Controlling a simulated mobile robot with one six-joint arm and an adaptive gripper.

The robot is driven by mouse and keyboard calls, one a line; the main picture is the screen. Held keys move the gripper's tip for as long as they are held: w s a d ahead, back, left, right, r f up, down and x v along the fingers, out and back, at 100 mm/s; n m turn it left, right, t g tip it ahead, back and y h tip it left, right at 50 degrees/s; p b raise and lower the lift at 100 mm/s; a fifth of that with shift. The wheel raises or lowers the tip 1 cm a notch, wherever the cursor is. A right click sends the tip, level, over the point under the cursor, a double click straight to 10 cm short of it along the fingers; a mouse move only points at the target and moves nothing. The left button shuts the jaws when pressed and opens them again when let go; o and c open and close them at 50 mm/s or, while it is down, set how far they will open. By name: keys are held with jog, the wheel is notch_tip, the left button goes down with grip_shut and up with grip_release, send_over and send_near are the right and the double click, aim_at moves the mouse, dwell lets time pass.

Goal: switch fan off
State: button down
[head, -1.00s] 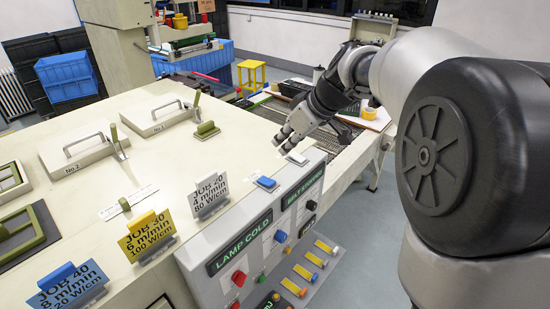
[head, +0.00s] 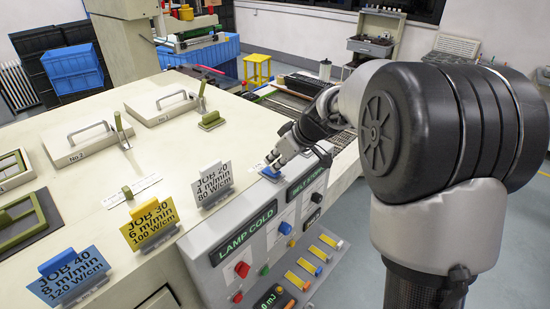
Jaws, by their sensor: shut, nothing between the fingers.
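My gripper (head: 272,163) is shut and empty, reaching down over the top edge of the control console. Its fingertips are at a blue rocker switch (head: 270,173) on the console's flat top, partly hidden by the fingers. I cannot tell whether they touch. No label reading fan is legible, so I cannot confirm which switch is the fan's. The sloped console panel (head: 222,275) carries the displays LAMP COLD (head: 246,233) and BELT STOPPED (head: 305,188), partly legible, with several coloured buttons and yellow and blue switches below.
Job cards in blue (head: 70,278), yellow (head: 150,224) and white (head: 213,184) stand along the machine top left of the gripper. Handled lids (head: 85,145) and green levers lie behind them. A conveyor belt and yellow stool (head: 257,68) are beyond.

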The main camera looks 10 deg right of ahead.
jog(key=shift+d+f+b, duration=0.1)
jog(key=shift+f+b, duration=0.3)
jog(key=shift+b, duration=0.85)
jog(key=b, duration=0.4)
jog(key=shift+s+d+f+t+y, duration=0.1)
jog(key=shift+s+f+t+y, duration=0.1)
jog(key=shift+f+t+y, duration=0.15)
jog(key=shift+r, duration=0.35)
jog(key=shift+w, duration=0.1)
jog(key=shift+w+a+r, duration=0.25)
jog(key=shift+w+a, duration=0.2)
jog(key=shift+w, duration=0.1)
